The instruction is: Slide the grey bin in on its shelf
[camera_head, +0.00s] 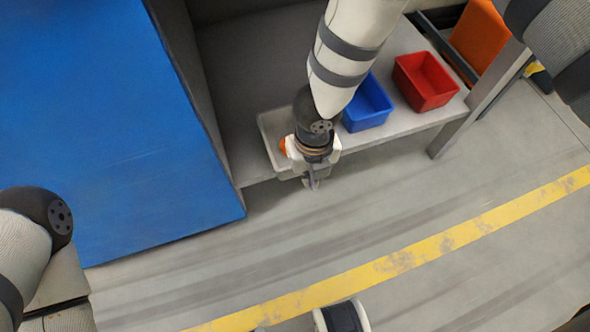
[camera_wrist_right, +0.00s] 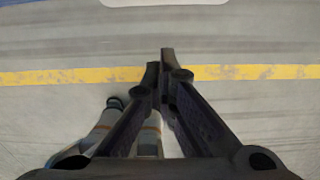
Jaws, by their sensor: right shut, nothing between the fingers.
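The grey bin (camera_head: 269,128) stands at the left end of the lower shelf in the head view. Its front end reaches out past the shelf's front edge. An orange item (camera_head: 283,146) shows inside it. My right arm hides much of the bin. My right gripper (camera_head: 314,186) is at the bin's front end, pointing down, shut and empty. Whether it touches the bin I cannot tell. In the right wrist view its fingers (camera_wrist_right: 165,62) are together above the floor. My left gripper is out of view; only part of the left arm shows.
The grey shelf (camera_head: 405,130) also holds a blue bin (camera_head: 368,104) and a red bin (camera_head: 425,82) to the right. A shelf post (camera_head: 470,118) stands at the right. A large blue surface (camera_head: 100,120) lies to the left. The floor in front, with a yellow line (camera_head: 400,262), is clear.

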